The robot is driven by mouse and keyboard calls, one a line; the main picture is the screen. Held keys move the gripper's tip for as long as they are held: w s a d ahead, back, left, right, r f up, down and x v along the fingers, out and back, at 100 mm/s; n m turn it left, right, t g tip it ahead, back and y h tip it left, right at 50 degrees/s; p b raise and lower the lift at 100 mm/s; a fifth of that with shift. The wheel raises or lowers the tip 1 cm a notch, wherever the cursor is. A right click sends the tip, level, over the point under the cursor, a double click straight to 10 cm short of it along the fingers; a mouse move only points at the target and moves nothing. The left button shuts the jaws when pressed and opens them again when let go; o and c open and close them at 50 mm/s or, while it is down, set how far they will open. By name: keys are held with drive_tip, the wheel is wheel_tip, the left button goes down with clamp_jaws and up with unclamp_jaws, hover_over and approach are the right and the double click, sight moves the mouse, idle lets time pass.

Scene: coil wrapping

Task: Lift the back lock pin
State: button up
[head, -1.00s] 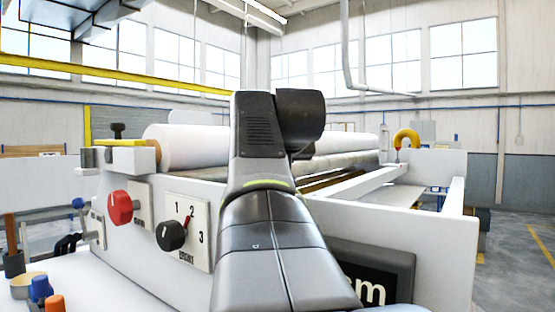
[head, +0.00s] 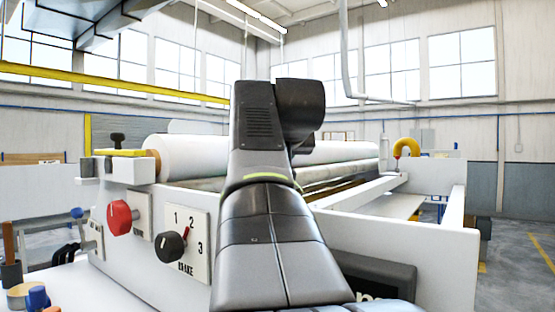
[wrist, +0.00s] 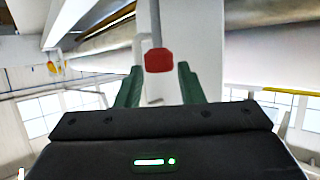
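A black-knobbed pin (head: 117,139) stands upright over a yellow latch plate (head: 119,152) at the near end of the white roll (head: 200,157). At the far right end of the machine, a yellow curved piece (head: 407,146) shows; it seems to show at upper left in the wrist view (wrist: 52,67). I cannot tell which part is the back lock pin. My gripper (wrist: 159,68) has its green fingers apart. A red block (wrist: 159,60) shows between them, in front of a white panel; no contact is visible. In the head view my arm hides my gripper.
The machine's white front panel carries a red knob (head: 118,217) and a black brake dial (head: 169,246). A white side wall (head: 455,235) rises at the right. Small tools and a cup (head: 24,296) stand at lower left. Open floor (head: 520,255) lies right.

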drive_tip(key=shift+o, duration=1)
drive_tip(key=b+v, duration=0.2)
drive_tip(key=v, duration=1.1)
drive_tip(key=shift+s, duration=0.4)
drive_tip(key=shift+r, duration=0.1)
drive_tip(key=p+x, duration=0.2)
drive_tip(key=x, duration=1.2)
drive_tip(key=shift+f, duration=0.2)
drive_tip(key=shift+s+f, duration=0.1)
drive_tip(key=shift+f, duration=0.4)
